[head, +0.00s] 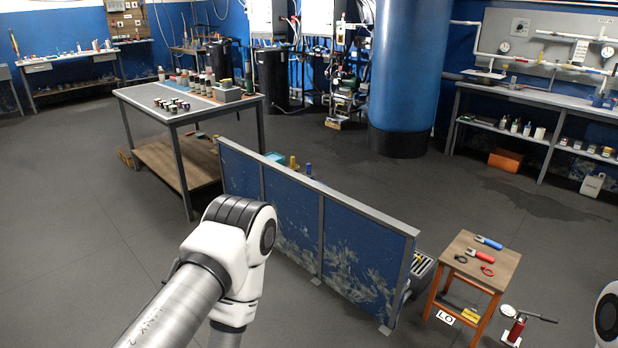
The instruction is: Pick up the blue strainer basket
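I cannot make out a blue strainer basket with certainty. A teal-blue object (275,157) shows just over the top edge of the low blue partition, next to small yellow and blue items; its lower part is hidden. A small blue item (604,101) also sits on the right-hand bench, too small to identify. My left arm comes in from the lower left, in front of the partition, but its gripper is out of view. Only a piece of my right arm shows at the right edge; its gripper is out of view.
The blue partition (345,268) crosses the middle floor. A table (143,97) with bottles and jars stands behind it at left. A wooden stool (458,257) with pliers stands at right, a red pump (516,328) beside it. A blue column (408,70) stands behind. The left floor is clear.

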